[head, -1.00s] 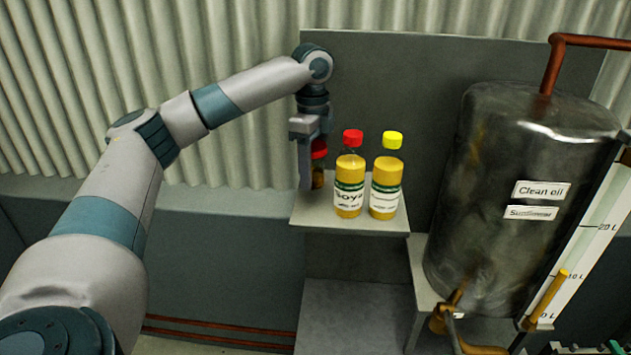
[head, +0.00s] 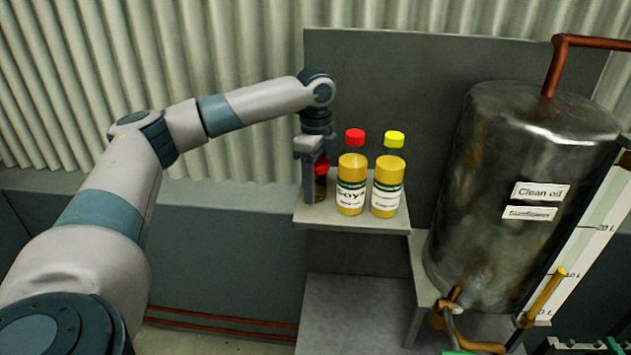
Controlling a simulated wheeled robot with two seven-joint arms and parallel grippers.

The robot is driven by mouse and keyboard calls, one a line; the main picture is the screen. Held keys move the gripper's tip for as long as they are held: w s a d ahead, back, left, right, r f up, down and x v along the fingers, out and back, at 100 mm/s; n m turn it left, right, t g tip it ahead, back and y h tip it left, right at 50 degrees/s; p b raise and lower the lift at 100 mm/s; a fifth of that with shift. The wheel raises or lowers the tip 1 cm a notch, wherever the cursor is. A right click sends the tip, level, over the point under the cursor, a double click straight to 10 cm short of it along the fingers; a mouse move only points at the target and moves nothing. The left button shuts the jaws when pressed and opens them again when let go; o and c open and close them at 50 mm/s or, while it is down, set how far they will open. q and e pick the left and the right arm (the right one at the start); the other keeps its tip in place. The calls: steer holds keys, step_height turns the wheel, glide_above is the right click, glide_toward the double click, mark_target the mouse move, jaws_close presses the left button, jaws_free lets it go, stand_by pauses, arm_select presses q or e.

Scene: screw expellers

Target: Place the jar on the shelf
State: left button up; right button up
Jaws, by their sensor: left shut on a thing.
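A small jar with a red lid (head: 322,167) and a dark amber body is at the left end of the shelf (head: 350,221). My left gripper (head: 314,178) points down and is shut on this jar, hiding part of it. The jar's base appears at the level of the shelf top; I cannot tell whether it touches. Right beside it stand a red-capped bottle labelled Soya (head: 351,183) and a yellow-capped bottle (head: 387,185), both upright with yellow contents. My right gripper is not in view.
A large metal tank (head: 490,190) labelled Clean oil stands right of the shelf, with a copper pipe (head: 585,41) on top and a scale on its right side. A grey panel (head: 400,75) rises behind the shelf. The shelf's front strip is clear.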

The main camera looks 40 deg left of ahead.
arm_select(q)
steer(key=o, duration=1.2)
steer(key=shift+f, duration=0.1)
steer(key=shift+c, duration=0.2)
steer(key=shift+r, duration=0.2)
steer(key=shift+r, duration=0.2)
step_height(320, 180, up, 10)
steer(key=b, duration=0.4)
steer(key=shift+r, duration=0.8)
